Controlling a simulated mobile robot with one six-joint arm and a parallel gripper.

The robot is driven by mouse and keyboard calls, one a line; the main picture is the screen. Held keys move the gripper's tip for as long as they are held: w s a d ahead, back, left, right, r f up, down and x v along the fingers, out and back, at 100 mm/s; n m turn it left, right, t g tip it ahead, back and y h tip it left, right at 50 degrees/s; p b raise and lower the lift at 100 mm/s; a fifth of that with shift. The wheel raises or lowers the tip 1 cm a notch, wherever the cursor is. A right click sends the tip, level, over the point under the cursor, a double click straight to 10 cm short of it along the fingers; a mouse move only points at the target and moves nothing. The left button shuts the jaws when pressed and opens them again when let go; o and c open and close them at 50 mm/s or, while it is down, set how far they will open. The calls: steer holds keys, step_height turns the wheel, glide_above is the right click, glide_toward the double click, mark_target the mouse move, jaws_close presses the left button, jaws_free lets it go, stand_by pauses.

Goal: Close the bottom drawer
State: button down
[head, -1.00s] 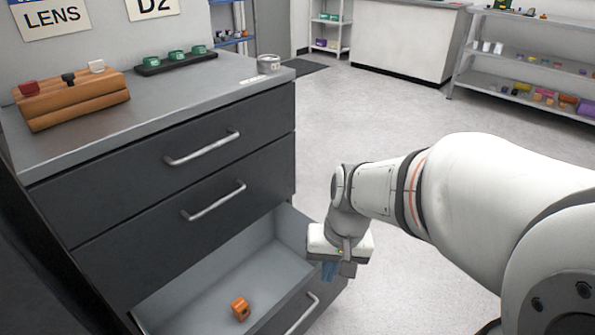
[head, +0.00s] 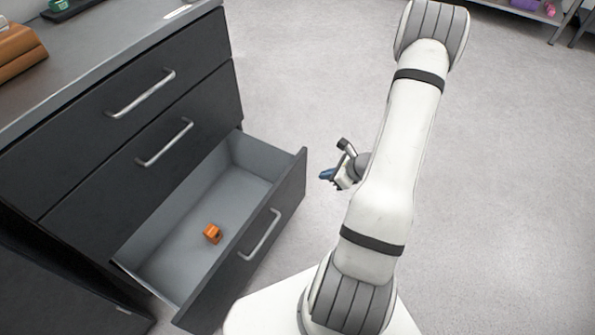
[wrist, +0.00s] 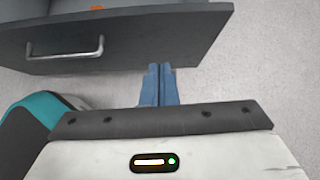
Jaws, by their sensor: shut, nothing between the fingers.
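The bottom drawer (head: 246,250) of the dark cabinet is pulled well out, with its grey inside showing. Its front has a silver bar handle (head: 260,236). A small orange block (head: 212,233) lies inside on the drawer floor. My gripper (head: 326,175) is shut and empty, out in front of the drawer front near its far end and apart from it in the head view. In the wrist view the blue fingers (wrist: 161,84) are together and point toward the drawer front (wrist: 190,38), to the right of the handle (wrist: 66,50).
Two closed drawers with bar handles (head: 141,94) (head: 165,143) are above the open one. The grey countertop (head: 110,50) holds a brown block (head: 22,55) at the left. The floor (head: 290,80) beyond the cabinet is clear. A shelf (head: 540,10) stands far right.

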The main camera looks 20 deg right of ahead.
steer(key=b, duration=0.3)
glide_toward(290, 176)
steer(key=x, duration=0.5)
steer(key=shift+s+d+f, duration=0.1)
steer(key=shift+s+f, duration=0.05)
steer(key=shift+f, duration=0.2)
steer(key=shift+w+a, duration=0.25)
steer(key=shift+w, duration=0.1)
